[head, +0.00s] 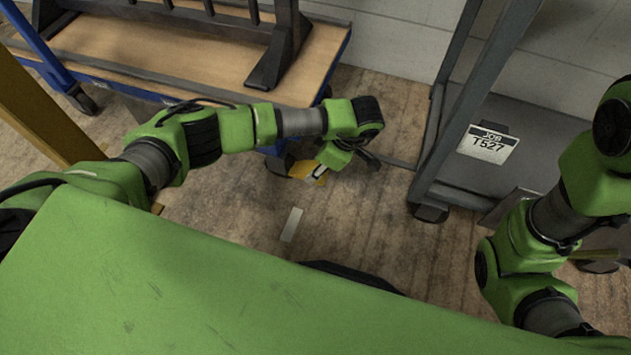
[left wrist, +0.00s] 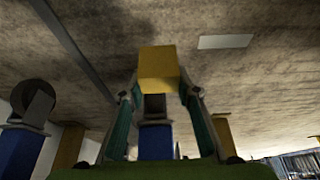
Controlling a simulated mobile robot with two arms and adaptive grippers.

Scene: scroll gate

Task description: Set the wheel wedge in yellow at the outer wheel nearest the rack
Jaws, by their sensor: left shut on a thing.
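The yellow wheel wedge (head: 302,169) is low over the floor in the head view, held by my left gripper (head: 318,172). In the left wrist view the wedge (left wrist: 158,68) sits between the two fingertips of my left gripper (left wrist: 158,88), which is shut on it. A dark cart wheel (left wrist: 155,106) under a blue leg (left wrist: 155,142) shows just behind the wedge. I cannot tell whether the wedge touches the wheel or floor. My right arm is at the right; its gripper is out of view.
A blue-framed cart with a wooden deck (head: 180,52) stands at the back left; another caster (head: 82,100) is at its left. A grey rack (head: 440,165) with a JOB T527 sign (head: 488,143) stands right. A pale floor plate (head: 291,224) lies on open wood floor.

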